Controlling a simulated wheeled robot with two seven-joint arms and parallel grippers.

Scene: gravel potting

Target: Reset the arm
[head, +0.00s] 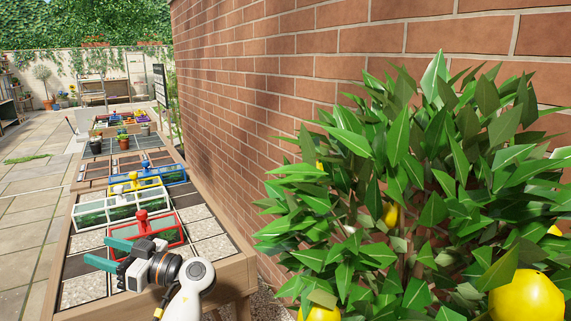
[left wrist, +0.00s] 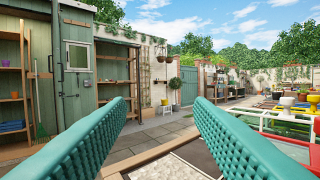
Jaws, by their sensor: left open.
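My left gripper (head: 101,254) is over the near end of the long wooden table in the head view, its two teal fingers spread apart with nothing between them. The same open fingers fill the lower part of the left wrist view (left wrist: 166,120), pointing out level over the table edge toward the yard. My left arm (head: 190,292) comes in at the bottom of the head view. A red-framed box with a red knob (head: 144,226) stands just beyond the gripper; I cannot tell whether they touch. My right gripper is not in either view.
The wooden table (head: 238,264) has inset panels of gravel and dark material. Beyond the red box stand a white-framed box (head: 106,208), a blue box (head: 173,175) and potted plants. A brick wall (head: 240,90) and a leafy lemon tree (head: 400,200) close off the right. Paving (head: 25,205) lies open at left.

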